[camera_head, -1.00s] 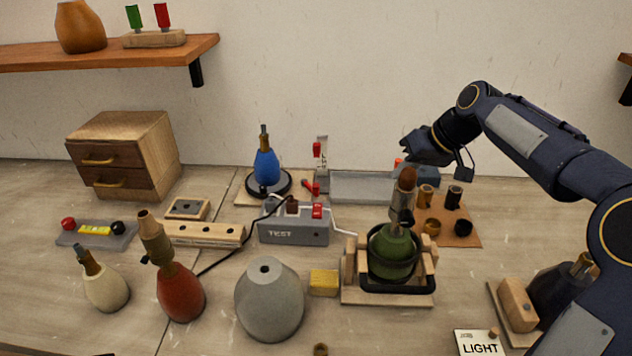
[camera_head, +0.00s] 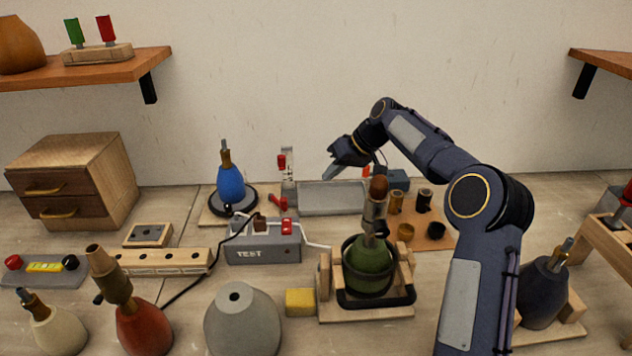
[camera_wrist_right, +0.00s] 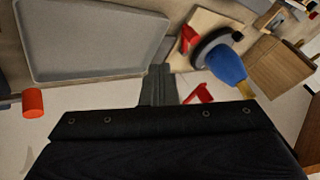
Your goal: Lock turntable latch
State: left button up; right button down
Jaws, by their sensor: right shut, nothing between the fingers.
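A blue lamp base (camera_head: 231,184) stands upright on a dark round turntable (camera_head: 247,205), set on a thin wooden board (camera_head: 212,216). Red lever-like parts (camera_head: 279,202) lie at the board's right edge; which one is the latch, I cannot tell. A red-handled upright piece (camera_head: 283,162) stands just behind. My right gripper (camera_head: 331,174) is over the grey tray, right of the turntable and apart from it. In the right wrist view its fingers (camera_wrist_right: 158,85) are shut and empty, with the turntable (camera_wrist_right: 207,43) and a red part (camera_wrist_right: 200,95) beyond them. My left gripper is out of view.
The grey tray (camera_head: 330,210) is empty. The TEST box (camera_head: 262,250) with a cable stands in front of the turntable. A green lamp base (camera_head: 369,268) sits in a wooden cradle to the right. A wooden drawer cabinet (camera_head: 90,165) stands at left.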

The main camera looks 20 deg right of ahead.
aim_at(277, 199)
jog(key=x, duration=0.8)
jog(key=shift+w+a+f+p, duration=0.1)
jog(key=shift+a+f+p, duration=0.15)
jog(key=shift+f+p, duration=0.05)
jog(key=a, duration=0.3)
jog(key=shift+a+r, duration=0.1)
jog(key=shift+a, duration=0.35)
